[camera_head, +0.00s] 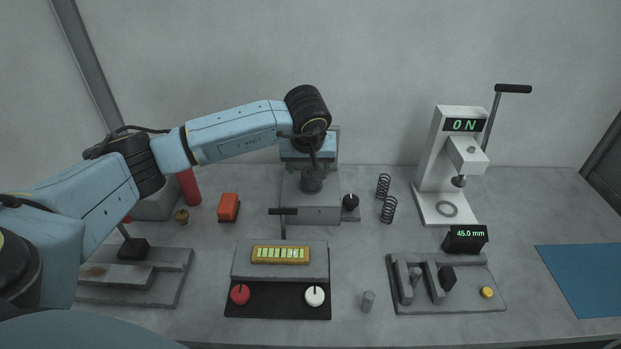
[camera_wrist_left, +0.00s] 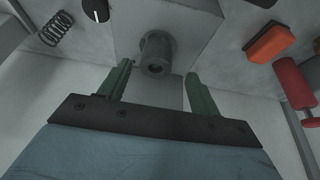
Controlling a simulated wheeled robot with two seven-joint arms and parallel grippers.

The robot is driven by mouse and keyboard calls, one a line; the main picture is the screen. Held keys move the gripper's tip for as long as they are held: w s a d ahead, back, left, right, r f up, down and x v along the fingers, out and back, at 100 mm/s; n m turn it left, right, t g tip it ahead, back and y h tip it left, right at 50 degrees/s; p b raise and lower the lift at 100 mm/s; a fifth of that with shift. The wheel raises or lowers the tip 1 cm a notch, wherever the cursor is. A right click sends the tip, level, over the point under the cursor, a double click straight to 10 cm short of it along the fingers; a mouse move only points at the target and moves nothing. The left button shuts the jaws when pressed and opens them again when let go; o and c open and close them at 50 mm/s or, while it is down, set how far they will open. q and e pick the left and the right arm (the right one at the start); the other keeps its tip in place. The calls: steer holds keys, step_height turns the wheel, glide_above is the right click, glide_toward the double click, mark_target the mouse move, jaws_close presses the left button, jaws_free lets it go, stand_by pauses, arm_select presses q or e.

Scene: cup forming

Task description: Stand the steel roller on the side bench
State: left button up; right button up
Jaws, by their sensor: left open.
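I cannot tell which of the two is the steel roller. My left gripper (camera_head: 308,164) is over the machine; its green fingers are open, with the darker cylinder beyond and between their tips (camera_wrist_left: 158,75). No separate side bench can be made out.
A battery block fixture (camera_head: 244,273) with red and white knobs is front middle. A 45.0 mm gauge fixture (camera_head: 470,292) and a lever press (camera_head: 438,180) are at right. Springs (camera_head: 388,209), an orange box (camera_head: 228,207) and a blue mat (camera_head: 585,275) lie around.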

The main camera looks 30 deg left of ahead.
arm_select(q)
steer(key=x, duration=0.4)
steer(key=shift+w+f, duration=0.25)
steer(key=shift+w, duration=0.1)
steer(key=c, duration=1.1)
